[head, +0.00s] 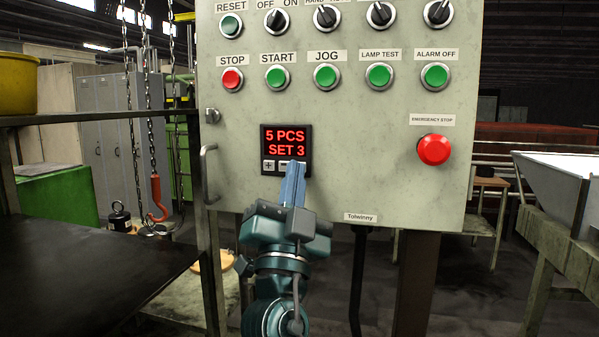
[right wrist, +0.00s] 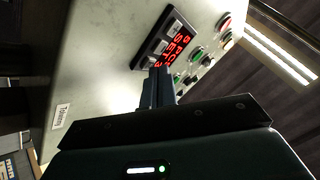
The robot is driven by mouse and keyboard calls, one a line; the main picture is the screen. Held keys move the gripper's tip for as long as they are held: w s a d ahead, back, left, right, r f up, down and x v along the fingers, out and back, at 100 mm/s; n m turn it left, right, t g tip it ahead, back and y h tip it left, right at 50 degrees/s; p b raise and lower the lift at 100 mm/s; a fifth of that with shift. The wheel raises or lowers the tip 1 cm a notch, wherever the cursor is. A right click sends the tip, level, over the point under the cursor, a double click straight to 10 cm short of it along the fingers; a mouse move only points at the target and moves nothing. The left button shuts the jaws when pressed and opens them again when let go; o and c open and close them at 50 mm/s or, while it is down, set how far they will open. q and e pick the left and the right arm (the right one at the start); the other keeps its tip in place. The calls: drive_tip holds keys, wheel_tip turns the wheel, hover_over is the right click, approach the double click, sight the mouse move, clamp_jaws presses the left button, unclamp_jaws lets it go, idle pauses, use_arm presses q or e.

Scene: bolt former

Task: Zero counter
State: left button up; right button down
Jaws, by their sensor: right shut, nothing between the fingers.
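The counter (head: 286,139) is a small black display on the grey control panel. It reads "5 PCS" and "SET 3" in red. A plus button (head: 268,166) and a minus button (head: 284,165) show below the digits; the area right of the minus is hidden behind my fingers. My right gripper (head: 297,166) is shut and empty, its tips at the counter's lower right edge. I cannot tell whether they touch it. In the right wrist view the tips lie against the lit counter (right wrist: 168,45). My left gripper is not in view.
The control panel (head: 350,190) also carries a green RESET button (head: 230,26), a red STOP button (head: 232,79), several green buttons and dark knobs. A red emergency stop (head: 434,149) sticks out at the right. A handle (head: 208,173) is on the left edge. A dark table (head: 80,255) stands at left.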

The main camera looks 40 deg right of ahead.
drive_tip(key=shift+w+d, duration=0.15)
idle(0.5)
drive_tip(key=shift+s+a+b, duration=0.4)
drive_tip(key=shift+a+b, duration=0.05)
drive_tip(key=shift+b, duration=0.1)
drive_tip(key=shift+a, duration=0.1)
drive_tip(key=shift+s+a+b, duration=1.45)
drive_tip(key=shift+s+a, duration=0.5)
drive_tip(key=shift+a, duration=0.2)
